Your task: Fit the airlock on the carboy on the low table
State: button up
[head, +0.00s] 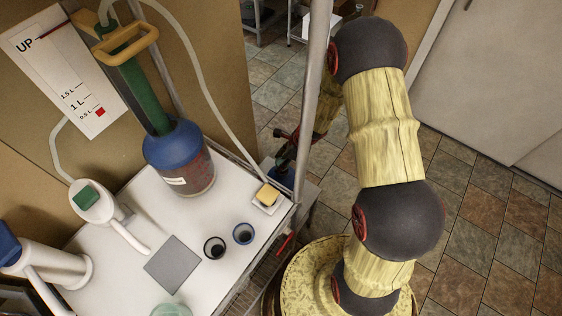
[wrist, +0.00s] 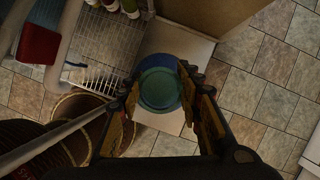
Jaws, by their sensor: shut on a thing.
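In the wrist view my gripper (wrist: 162,92) has its fingers on both sides of a round teal piece, which I take to be the airlock (wrist: 158,88), seen from above. Behind it shows the rim of a larger blue body, likely the carboy (wrist: 173,50), on the white low table (wrist: 200,47). In the head view my gripper (head: 284,152) is dark and small behind the metal post, above the blue carboy (head: 283,176).
A metal post (head: 313,85) stands close to my forearm. The white bench (head: 130,205) holds a blue-topped bottle (head: 180,160), two small cups (head: 243,234) and a grey square (head: 173,265). A wire rack (wrist: 100,40) is left of the low table. Tiled floor is clear on the right.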

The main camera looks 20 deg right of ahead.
jog(key=shift+f+b, duration=0.7)
jog(key=shift+f, duration=0.2)
dwell(2.2)
jog(key=o, duration=1.2)
jog(key=o, duration=0.5)
jog(key=shift+c, duration=0.2)
jog(key=shift+o, duration=1.2)
jog(key=shift+r+p, duration=3.1)
jog(key=shift+r, duration=0.4)
